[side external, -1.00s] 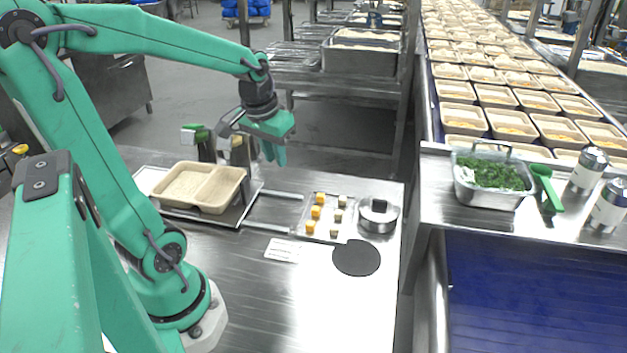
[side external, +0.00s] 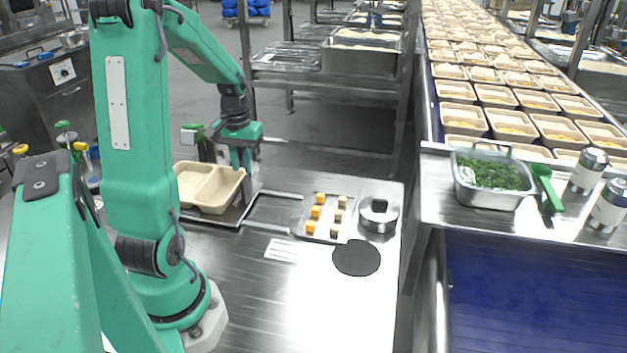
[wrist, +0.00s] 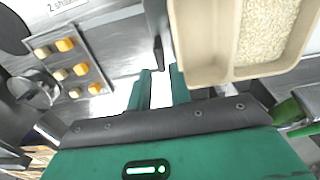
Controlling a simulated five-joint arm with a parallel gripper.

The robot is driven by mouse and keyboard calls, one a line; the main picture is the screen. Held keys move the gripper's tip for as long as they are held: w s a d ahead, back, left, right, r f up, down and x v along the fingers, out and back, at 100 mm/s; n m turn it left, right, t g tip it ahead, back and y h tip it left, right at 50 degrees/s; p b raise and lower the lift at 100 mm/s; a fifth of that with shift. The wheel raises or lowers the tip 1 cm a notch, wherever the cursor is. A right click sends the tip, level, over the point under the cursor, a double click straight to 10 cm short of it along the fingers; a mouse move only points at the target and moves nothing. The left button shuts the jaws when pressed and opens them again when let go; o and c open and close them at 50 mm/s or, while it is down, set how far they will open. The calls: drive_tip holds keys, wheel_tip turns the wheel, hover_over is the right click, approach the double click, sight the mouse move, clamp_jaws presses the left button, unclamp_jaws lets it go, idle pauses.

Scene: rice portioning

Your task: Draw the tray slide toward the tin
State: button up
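The tray slide (side external: 229,217) is a flat metal plate with rails on the left of the steel table. A beige two-compartment tray (side external: 208,190) sits on it. In the wrist view the tray (wrist: 228,62) has pale rice in one compartment. The round metal tin (side external: 379,217) stands to the right, with a dark knob on its lid. My gripper (side external: 241,166) is low at the slide's right edge, beside the tray. In the wrist view my gripper (wrist: 160,80) has its fingers apart, with a dark upright piece (wrist: 158,52) just beyond the gap. Contact is unclear.
A black disc (side external: 356,258) and a white label card (side external: 282,249) lie in front. A pan of greens (side external: 494,175), a green scoop (side external: 546,187) and shakers (side external: 589,170) stand right.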

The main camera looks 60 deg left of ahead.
sight(244, 179)
drive_tip(key=shift+f, duration=3.9)
clamp_jaws()
